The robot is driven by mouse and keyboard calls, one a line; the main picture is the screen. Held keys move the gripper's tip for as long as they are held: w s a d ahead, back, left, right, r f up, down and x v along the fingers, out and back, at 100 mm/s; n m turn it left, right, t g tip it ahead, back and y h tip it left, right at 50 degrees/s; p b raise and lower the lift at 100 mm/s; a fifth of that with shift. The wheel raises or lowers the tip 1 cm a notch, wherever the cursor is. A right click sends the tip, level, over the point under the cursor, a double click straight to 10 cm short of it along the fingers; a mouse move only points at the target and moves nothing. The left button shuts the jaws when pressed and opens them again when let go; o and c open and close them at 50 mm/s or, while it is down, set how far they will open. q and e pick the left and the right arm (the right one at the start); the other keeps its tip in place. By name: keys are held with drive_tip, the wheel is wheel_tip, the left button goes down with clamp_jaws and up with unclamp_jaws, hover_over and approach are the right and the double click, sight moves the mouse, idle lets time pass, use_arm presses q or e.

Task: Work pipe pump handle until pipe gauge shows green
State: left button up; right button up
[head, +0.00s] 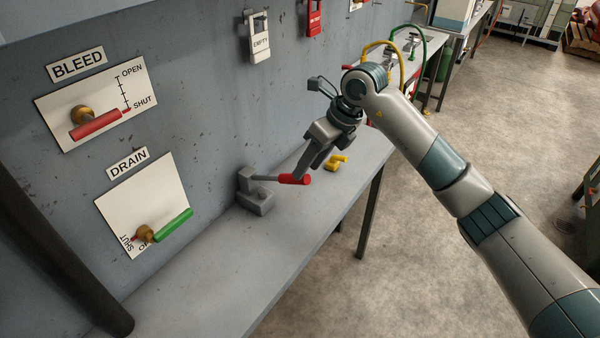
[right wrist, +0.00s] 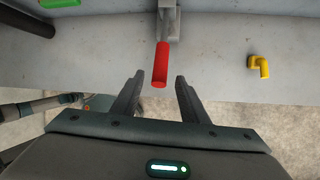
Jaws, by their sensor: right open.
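The pump (head: 256,192) is a grey block on the narrow shelf against the wall. Its handle (head: 294,179) is a grey lever with a red grip, pointing out to the right. In the right wrist view the red handle (right wrist: 161,66) points toward my gripper, its end near the gap between the fingertips. My right gripper (head: 309,168) is open close to the grip; the wrist view shows its two fingers (right wrist: 158,85) apart, one to each side of the handle's end. I cannot make out a pipe gauge. My left gripper is not in view.
A small yellow fitting (head: 337,162) lies on the shelf (head: 215,277) beyond the handle. On the wall are the BLEED panel (head: 97,104) with a red lever and the DRAIN panel (head: 143,205) with a green lever. Open floor lies to the right.

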sight(279, 178)
drive_tip(key=shift+p+x, duration=0.8)
drive_tip(key=shift+x, duration=2.15)
drive_tip(key=shift+c, duration=0.6)
clamp_jaws()
